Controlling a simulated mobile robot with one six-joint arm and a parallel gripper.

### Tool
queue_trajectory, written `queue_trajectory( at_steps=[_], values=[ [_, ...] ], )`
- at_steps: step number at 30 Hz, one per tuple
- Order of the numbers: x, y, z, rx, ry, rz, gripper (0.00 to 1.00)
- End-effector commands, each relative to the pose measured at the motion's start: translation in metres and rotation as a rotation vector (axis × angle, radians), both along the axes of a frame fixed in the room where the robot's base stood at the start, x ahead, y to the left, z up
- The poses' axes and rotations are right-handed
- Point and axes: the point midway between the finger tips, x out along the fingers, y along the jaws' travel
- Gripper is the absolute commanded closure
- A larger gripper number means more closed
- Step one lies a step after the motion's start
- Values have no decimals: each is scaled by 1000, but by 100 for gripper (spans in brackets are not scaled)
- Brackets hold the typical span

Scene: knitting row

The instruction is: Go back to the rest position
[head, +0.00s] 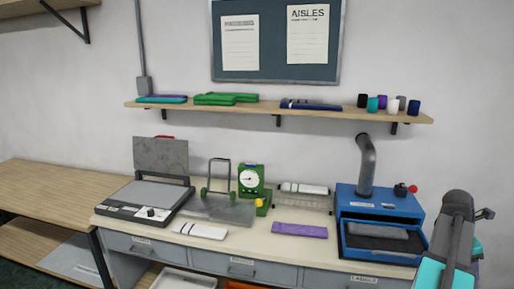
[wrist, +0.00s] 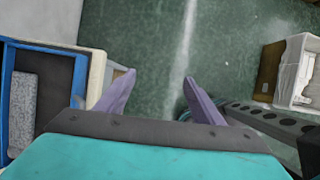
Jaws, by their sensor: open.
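My gripper (wrist: 159,90) is open and empty in the wrist view. Its two purple-grey fingers stand well apart above the green floor (wrist: 235,60). In the head view my arm is at the right edge, beside the blue machine; the fingertips do not show there. The blue machine (head: 372,196) stands at the right end of the bench, with its front tray pulled out and a dark grey piece (head: 378,239) in it. Part of this machine (wrist: 12,95) also shows at the left of the wrist view, left of the fingers.
The bench (head: 255,242) carries a flat press (head: 148,200), a green dial device (head: 250,180), a wire rack (head: 302,202), a purple folded cloth (head: 299,230) and a white one (head: 200,231). A shelf (head: 250,108) hangs above. A pale bin (wrist: 298,75) stands on the floor.

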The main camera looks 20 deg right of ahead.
Motion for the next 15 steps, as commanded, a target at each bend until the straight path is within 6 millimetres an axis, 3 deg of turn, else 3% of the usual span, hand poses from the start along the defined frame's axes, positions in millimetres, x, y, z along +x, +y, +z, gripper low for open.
queue_trajectory(
  at_steps=[8, 15],
  values=[
    [32, 17, -25, 28, 18, 55, 38],
    [78, 54, -71, 80, 54, 144, 38]
  ],
)
